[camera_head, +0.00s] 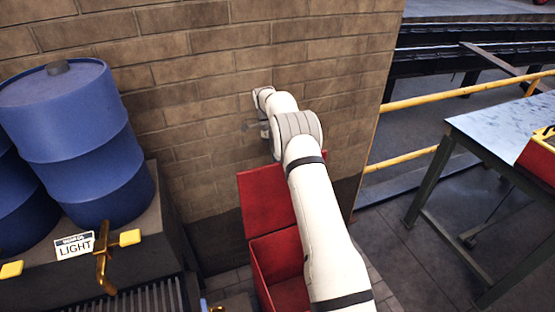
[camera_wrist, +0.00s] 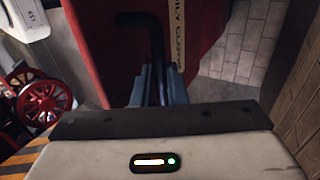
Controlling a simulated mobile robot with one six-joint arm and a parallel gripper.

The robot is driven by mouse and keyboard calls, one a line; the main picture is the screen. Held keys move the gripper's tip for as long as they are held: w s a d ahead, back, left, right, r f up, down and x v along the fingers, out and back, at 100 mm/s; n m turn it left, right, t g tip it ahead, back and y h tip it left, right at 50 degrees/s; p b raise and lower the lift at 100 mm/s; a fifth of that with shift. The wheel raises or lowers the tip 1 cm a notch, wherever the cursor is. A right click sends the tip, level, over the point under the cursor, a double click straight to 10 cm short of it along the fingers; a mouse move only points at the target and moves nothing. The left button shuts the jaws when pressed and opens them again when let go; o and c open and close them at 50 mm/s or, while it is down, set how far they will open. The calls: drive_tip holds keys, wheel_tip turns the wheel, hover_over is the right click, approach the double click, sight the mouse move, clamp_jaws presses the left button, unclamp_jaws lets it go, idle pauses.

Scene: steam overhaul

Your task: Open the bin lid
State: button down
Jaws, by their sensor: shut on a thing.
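The red bin (camera_head: 285,272) stands on the floor against the brick wall, partly hidden behind my arm. Its red lid (camera_head: 262,203) is raised and leans back towards the wall, and the bin's opening shows below it. In the wrist view the red lid (camera_wrist: 95,35) fills the upper middle, with a pale lettered strip on it. My gripper (camera_wrist: 158,88) is shut on the black lid handle (camera_wrist: 153,32), a bent bar. In the head view my gripper (camera_head: 255,127) is small, close to the wall above the lid; its grip is not clear there.
Blue drums (camera_head: 70,140) stand on a dark platform (camera_head: 150,265) at left, bearing a "LIGHT" sign (camera_head: 75,246). The brick wall (camera_head: 200,120) is close behind the bin. A metal table (camera_head: 500,135) and yellow rails (camera_head: 440,97) are at right. Floor between bin and table is clear.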

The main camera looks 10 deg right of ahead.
drive_tip(key=shift+s+d+f, duration=0.1)
drive_tip(key=shift+s+f, duration=0.05)
drive_tip(key=shift+f, duration=0.35)
drive_tip(key=c, duration=1.8)
unclamp_jaws()
drive_tip(key=shift+o, duration=1.3)
drive_tip(key=shift+w, duration=0.3)
drive_tip(key=shift+o, duration=0.4)
drive_tip(key=shift+s+r, duration=0.1)
drive_tip(key=shift+r, duration=0.1)
wheel_tip(320, 180, up, 10)
drive_tip(key=b, duration=0.2)
